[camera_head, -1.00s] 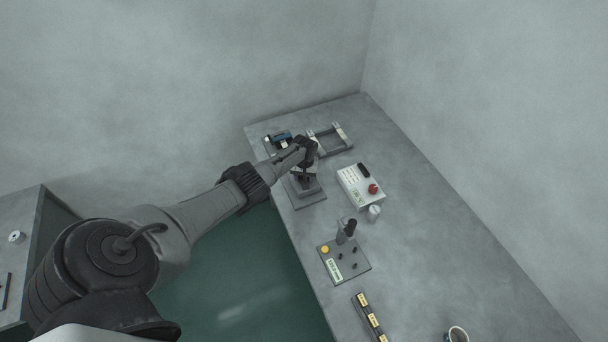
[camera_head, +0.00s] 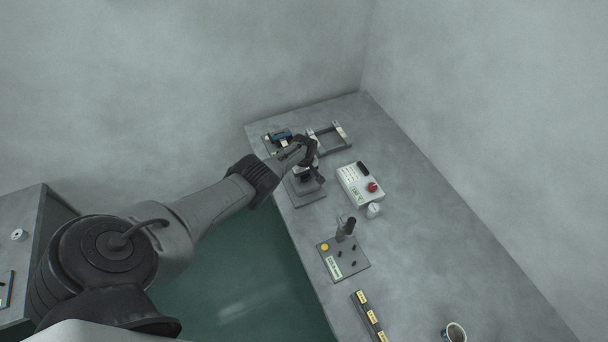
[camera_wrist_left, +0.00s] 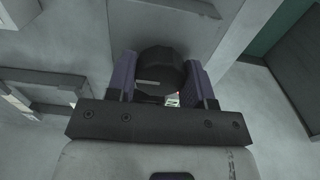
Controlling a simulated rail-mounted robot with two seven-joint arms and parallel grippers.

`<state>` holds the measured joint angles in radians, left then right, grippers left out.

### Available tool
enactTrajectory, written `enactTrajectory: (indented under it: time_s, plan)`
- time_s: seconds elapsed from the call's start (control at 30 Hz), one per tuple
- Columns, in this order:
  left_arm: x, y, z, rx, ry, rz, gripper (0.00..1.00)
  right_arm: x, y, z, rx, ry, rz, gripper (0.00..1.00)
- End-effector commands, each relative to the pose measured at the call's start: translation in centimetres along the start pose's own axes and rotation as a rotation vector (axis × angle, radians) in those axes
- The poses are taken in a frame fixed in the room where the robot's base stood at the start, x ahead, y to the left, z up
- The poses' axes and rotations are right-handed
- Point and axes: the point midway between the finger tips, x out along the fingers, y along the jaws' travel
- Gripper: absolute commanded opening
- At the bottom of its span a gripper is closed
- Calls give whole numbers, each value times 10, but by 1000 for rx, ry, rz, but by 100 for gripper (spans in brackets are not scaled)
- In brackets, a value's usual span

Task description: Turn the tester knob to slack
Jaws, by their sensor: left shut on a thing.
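The tester (camera_head: 308,196) is a grey device on a flat base at the left edge of the bench in the head view. My left gripper (camera_head: 314,172) is at the top of it and hides much of its upper part. In the left wrist view the dark round knob (camera_wrist_left: 160,72) sits between the two purplish fingers of my left gripper (camera_wrist_left: 160,82), which is shut on it. A light slot mark shows on the knob's face. My right gripper is in neither view.
A white box with a red button (camera_head: 360,185) stands right of the tester, with a small white round piece (camera_head: 373,210) beside it. A plate with a post (camera_head: 345,259) and a labelled dark strip (camera_head: 369,316) lie nearer. A grey frame (camera_head: 329,139) lies behind.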

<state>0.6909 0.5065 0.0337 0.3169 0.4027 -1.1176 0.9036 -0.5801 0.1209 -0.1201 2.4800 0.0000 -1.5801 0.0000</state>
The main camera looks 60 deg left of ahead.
Motion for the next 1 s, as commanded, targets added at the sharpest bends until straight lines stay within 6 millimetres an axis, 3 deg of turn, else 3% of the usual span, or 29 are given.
enactTrajectory:
  time_s: [0.43,0.47,0.7,1.0]
  plan:
    - [-1,1,-1,-11,0,2,24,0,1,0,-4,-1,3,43]
    - [-1,1,-1,-11,0,2,50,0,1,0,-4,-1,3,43]
    - [-1,0,0,-9,0,1,73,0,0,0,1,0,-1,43]
    - [-3,0,0,-8,0,0,73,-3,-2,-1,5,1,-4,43]
